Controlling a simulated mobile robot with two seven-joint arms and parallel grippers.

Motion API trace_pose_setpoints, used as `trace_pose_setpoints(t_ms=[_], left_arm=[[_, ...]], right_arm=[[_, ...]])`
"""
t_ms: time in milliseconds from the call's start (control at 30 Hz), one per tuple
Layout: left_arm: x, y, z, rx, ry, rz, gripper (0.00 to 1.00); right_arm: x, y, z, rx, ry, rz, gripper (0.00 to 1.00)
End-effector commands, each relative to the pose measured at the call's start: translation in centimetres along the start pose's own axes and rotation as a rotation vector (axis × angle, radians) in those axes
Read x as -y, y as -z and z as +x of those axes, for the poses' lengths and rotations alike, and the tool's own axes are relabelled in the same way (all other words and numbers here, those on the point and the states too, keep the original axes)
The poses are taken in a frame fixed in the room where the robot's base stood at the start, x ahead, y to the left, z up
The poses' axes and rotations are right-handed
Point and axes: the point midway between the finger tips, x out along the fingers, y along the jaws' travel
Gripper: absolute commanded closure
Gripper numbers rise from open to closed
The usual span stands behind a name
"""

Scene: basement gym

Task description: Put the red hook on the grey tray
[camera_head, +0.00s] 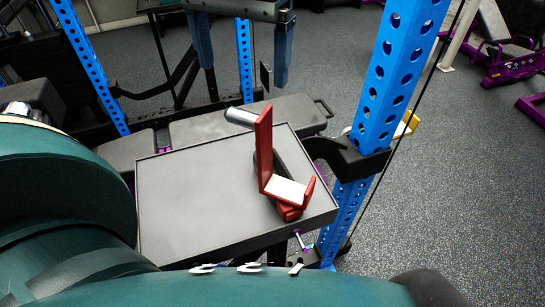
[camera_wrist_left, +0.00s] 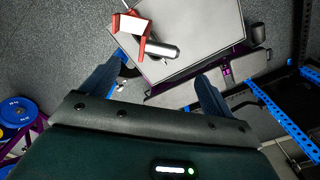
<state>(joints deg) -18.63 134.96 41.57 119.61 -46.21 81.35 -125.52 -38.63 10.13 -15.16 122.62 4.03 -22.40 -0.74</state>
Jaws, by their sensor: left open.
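The red hook (camera_head: 264,150) has an upright red arm, a white pad, a short lip and a grey cylinder at its top. In the head view it shows over the right part of the grey tray (camera_head: 180,215), within the rim. Its contact with the tray is hard to tell. In the left wrist view the hook (camera_wrist_left: 127,28) overlaps the left side of the tray (camera_wrist_left: 205,30). My left gripper (camera_head: 244,73) is open and empty beyond the tray's far side. Its blue fingers (camera_wrist_left: 160,68) point toward the tray in the wrist view. My right gripper is not visible.
A blue perforated upright (camera_head: 385,90) with a black arm (camera_head: 345,158) stands by the tray's right side. A grey bench pad (camera_head: 225,120) lies behind the tray. Purple gym equipment (camera_head: 515,65) stands at far right. Most of the tray's left half is bare.

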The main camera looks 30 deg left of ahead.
Motion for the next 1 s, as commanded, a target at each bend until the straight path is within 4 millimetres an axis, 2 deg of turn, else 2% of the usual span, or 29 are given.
trace_pose_setpoints(t_ms=[100,367,600,733,933,1000], left_arm=[[0.0,0.0,2.1,0.002,-0.001,0.001,0.13],[0.0,-0.1,4.0,0.001,-0.001,0.0,0.13],[0.0,-0.3,7.6,0.003,-0.001,0.0,0.13],[0.0,-0.2,8.4,0.0,-0.002,0.0,0.13],[0.0,-0.2,8.4,-0.001,-0.002,-0.001,0.13],[0.0,-0.2,8.4,-0.001,-0.002,0.0,0.18]], right_arm=[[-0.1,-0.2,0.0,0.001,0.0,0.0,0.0],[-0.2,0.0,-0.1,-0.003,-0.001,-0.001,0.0],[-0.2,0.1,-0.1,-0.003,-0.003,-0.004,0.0],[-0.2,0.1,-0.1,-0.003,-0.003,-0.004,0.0],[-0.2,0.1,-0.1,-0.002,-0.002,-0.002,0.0],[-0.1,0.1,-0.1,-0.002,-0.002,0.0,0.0]])
